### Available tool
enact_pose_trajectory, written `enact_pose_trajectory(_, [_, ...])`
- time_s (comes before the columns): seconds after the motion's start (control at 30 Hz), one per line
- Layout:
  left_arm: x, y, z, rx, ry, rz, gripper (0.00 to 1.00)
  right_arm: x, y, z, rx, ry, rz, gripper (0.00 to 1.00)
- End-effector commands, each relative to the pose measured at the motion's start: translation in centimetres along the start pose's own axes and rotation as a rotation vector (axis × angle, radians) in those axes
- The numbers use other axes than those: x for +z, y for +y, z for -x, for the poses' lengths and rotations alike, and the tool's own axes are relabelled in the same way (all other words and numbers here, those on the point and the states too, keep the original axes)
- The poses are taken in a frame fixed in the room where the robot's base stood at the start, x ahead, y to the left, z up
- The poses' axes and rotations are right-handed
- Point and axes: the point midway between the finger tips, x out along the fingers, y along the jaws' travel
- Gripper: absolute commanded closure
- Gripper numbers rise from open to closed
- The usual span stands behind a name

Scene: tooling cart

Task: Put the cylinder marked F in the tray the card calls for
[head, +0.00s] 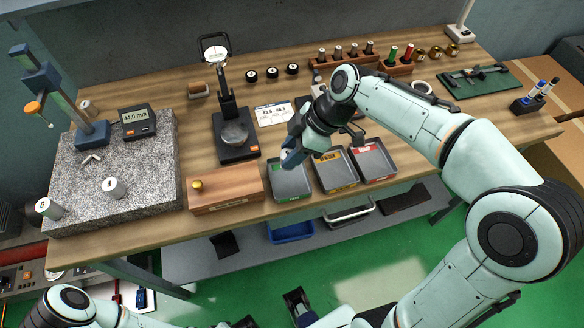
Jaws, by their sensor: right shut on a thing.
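My right gripper (292,150) is shut on a small pale cylinder (286,155), above the back of the green-labelled tray. Its mark cannot be read, and the fingers hide most of it. Three grey trays stand side by side: green-labelled (291,194), yellow-labelled (338,184) and red-labelled (374,174). The white card (274,114) lies behind them; its print is too small to read surely. Cylinders marked G (47,208) and H (113,187) stand on the granite plate (146,190). A gauge display (137,120) reads 44.0 mm.
A wooden block (230,192) with a brass knob stands left of the trays. A height gauge (80,115) stands on the granite. Racks of pegs (347,55) line the back; a green mat (476,82) lies right.

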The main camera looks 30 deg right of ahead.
Motion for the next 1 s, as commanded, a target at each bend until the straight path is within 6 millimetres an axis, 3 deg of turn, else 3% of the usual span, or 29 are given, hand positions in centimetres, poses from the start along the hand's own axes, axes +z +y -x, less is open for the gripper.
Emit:
enact_pose_trajectory(0.5, [0.0,-0.3,-0.8,-0.001,-0.003,0.001,1.0,3.1,0.0,-5.4,0.0,0.001,0.0,0.96])
enact_pose_trajectory(0.93, [-0.1,-0.4,-1.3,0.0,0.001,0.0,1.0,3.4,0.0,-6.0,0.001,0.001,0.001,0.96])
enact_pose_trajectory(0.97, [-0.1,-0.4,-1.1,0.0,0.001,0.0,1.0,3.4,0.0,-5.9,0.001,0.0,0.001,0.53])
enact_pose_trajectory(1.0, [-0.1,-0.3,-1.1,0.0,0.001,0.0,1.0,3.4,0.0,-5.8,0.001,0.0,0.001,0.4])
